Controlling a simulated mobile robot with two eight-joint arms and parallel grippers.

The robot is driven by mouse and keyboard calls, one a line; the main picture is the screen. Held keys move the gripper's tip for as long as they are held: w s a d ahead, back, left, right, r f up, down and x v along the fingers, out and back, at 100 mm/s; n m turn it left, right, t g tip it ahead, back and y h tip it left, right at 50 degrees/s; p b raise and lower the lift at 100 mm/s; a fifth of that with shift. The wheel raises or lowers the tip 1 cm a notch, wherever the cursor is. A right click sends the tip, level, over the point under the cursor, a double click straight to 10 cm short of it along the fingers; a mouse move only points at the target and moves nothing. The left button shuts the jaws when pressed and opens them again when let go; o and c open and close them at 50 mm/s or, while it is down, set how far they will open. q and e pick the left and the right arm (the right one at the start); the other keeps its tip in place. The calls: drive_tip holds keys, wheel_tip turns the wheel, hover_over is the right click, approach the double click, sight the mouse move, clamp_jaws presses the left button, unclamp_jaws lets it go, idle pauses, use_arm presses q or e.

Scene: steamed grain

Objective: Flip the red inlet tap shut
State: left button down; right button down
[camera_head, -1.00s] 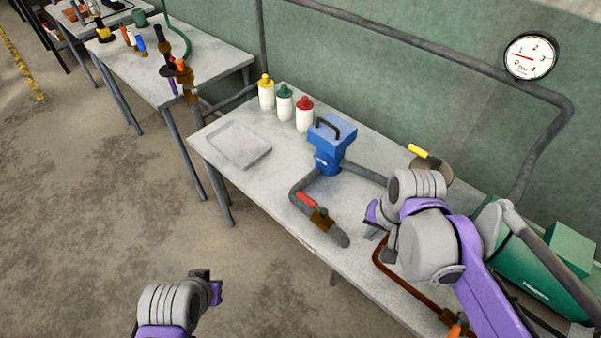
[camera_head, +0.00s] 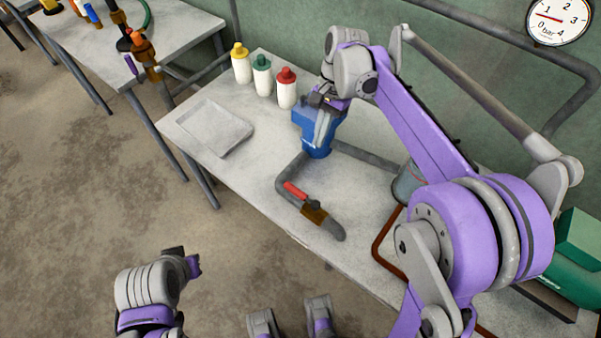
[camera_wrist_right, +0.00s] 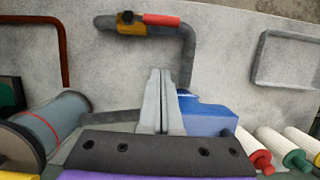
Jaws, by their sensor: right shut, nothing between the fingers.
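The red inlet tap lever (camera_head: 295,191) lies along the grey pipe beside its brass valve body (camera_head: 314,214). In the right wrist view the red lever (camera_wrist_right: 161,20) is at the top, in line with the pipe and next to the brass body (camera_wrist_right: 130,27). My right gripper (camera_head: 319,143) is over the blue housing (camera_head: 316,149), behind the tap and apart from it. Its fingers (camera_wrist_right: 160,74) are together and empty, pointing towards the pipe in the wrist view. It hides part of the housing. My left gripper (camera_head: 193,266) is low at the left, off the table; its jaws are unclear.
White bottles with yellow, green and red caps (camera_head: 286,88) stand at the back. A grey tray (camera_head: 205,127) lies at the table's left. A copper pipe (camera_head: 385,240) and a green machine (camera_head: 578,245) are to the right. A gauge (camera_head: 558,20) hangs on the wall.

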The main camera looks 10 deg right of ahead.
sight(301, 196)
use_arm(q)
drive_tip(key=shift+f+b, duration=0.35)
use_arm(e)
drive_tip(key=s+a+f, duration=0.4)
drive_tip(key=a+f, duration=0.1)
drive_tip(key=f, duration=0.5)
drive_tip(key=shift+a+f, duration=0.2)
drive_tip(key=shift+a, duration=0.05)
use_arm(q)
drive_tip(key=shift+s, duration=0.15)
use_arm(e)
drive_tip(key=shift+s+a, duration=0.1)
drive_tip(key=shift+a, duration=0.05)
